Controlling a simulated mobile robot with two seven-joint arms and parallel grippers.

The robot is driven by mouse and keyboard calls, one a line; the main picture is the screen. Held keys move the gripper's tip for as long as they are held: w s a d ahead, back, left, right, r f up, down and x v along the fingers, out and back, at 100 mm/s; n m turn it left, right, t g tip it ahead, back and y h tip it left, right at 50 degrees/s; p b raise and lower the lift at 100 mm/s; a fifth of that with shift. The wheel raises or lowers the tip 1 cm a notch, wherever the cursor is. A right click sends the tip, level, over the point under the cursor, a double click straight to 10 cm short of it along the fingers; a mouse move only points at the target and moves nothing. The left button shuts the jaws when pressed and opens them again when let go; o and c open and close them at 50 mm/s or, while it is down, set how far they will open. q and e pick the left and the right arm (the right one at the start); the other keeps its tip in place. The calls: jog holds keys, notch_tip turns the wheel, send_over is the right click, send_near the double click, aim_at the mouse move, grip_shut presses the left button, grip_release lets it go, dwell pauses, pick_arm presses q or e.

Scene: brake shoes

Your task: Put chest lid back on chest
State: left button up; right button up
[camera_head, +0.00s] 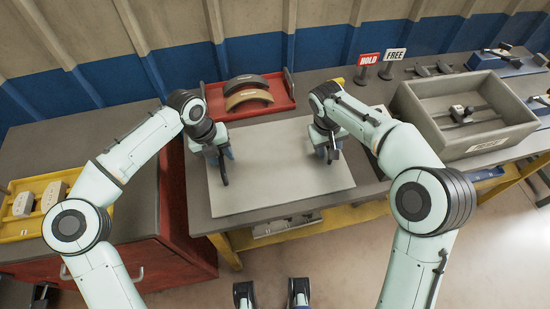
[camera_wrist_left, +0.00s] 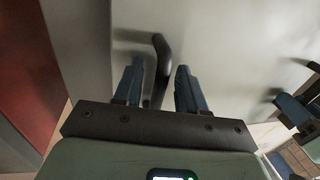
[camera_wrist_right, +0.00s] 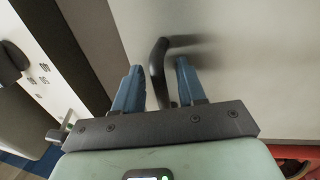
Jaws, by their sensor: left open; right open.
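The chest lid (camera_head: 280,165) is a flat light grey panel lying on the workbench, with a black bar handle near each side. My left gripper (camera_head: 222,155) is open at the lid's left handle. In the left wrist view this handle (camera_wrist_left: 162,62) stands between the open fingers, apart from both. My right gripper (camera_head: 328,152) is open at the right handle. In the right wrist view that handle (camera_wrist_right: 157,65) shows between the open fingers. An open grey box (camera_head: 425,118) with a clamp-like part inside stands at the right. I cannot tell whether it is the chest.
A red tray (camera_head: 283,108) with two curved brake shoes lies behind the lid. A yellow tray (camera_head: 22,228) with pale blocks is at the left. HOLD (camera_head: 368,59) and FREE (camera_head: 395,54) signs stand at the back.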

pick_arm(q)
grip_shut()
pick_arm(e)
grip_shut()
pick_arm(q)
jog(key=shift+r, duration=0.1)
pick_arm(e)
jog(key=shift+r, duration=0.1)
dwell(0.9)
